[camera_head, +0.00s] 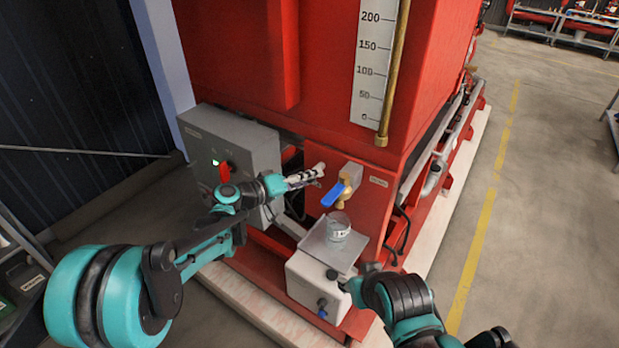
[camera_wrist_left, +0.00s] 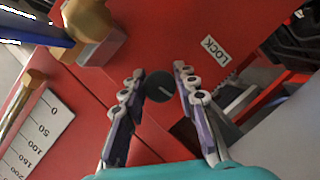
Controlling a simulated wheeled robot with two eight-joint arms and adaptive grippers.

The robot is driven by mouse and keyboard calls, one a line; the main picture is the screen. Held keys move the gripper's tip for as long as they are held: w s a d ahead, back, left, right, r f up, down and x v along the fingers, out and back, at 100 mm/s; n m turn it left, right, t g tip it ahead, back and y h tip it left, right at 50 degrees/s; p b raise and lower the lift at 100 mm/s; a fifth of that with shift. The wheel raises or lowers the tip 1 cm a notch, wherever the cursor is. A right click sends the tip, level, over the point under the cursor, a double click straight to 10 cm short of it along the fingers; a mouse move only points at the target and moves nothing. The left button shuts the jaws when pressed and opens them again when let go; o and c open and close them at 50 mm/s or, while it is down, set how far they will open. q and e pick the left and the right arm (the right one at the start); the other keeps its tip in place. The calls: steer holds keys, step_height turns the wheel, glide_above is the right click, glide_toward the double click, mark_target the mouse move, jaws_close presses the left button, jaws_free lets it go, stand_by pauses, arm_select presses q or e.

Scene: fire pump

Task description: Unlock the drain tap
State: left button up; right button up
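The drain tap (camera_head: 346,183) is brass with a blue lever handle (camera_head: 332,194) on the red panel. In the left wrist view the brass tap (camera_wrist_left: 88,20) and blue handle (camera_wrist_left: 38,28) are at upper left. A dark round lock knob (camera_wrist_left: 159,87) with a light slot line is near the "LOCK" label (camera_wrist_left: 214,50). My left gripper (camera_head: 314,173) is at the panel, left of the tap. In its wrist view its fingers (camera_wrist_left: 159,74) are apart, one each side of the knob; contact is unclear. My right arm is at lower right; its fingers are not clear.
A grey control box (camera_head: 262,150) with a red switch (camera_head: 224,172) is left. A brass tube and level scale (camera_head: 369,60) are above.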

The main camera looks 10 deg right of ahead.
arm_select(q)
steer(key=shift+o, duration=1.3)
steer(key=v, duration=1.2)
steer(key=s+a+f+y, duration=0.4)
steer(key=s+a+y, duration=0.3)
steer(key=s+a, duration=0.3)
steer(key=s+a+f+n+y, duration=0.1)
steer(key=s+a+f+y, duration=0.2)
steer(key=s+a+y, duration=0.4)
steer(key=s+a, duration=0.3)
steer(key=s, duration=0.4)
steer(key=shift+s+a+f, duration=0.15)
steer(key=shift+s+f, duration=0.2)
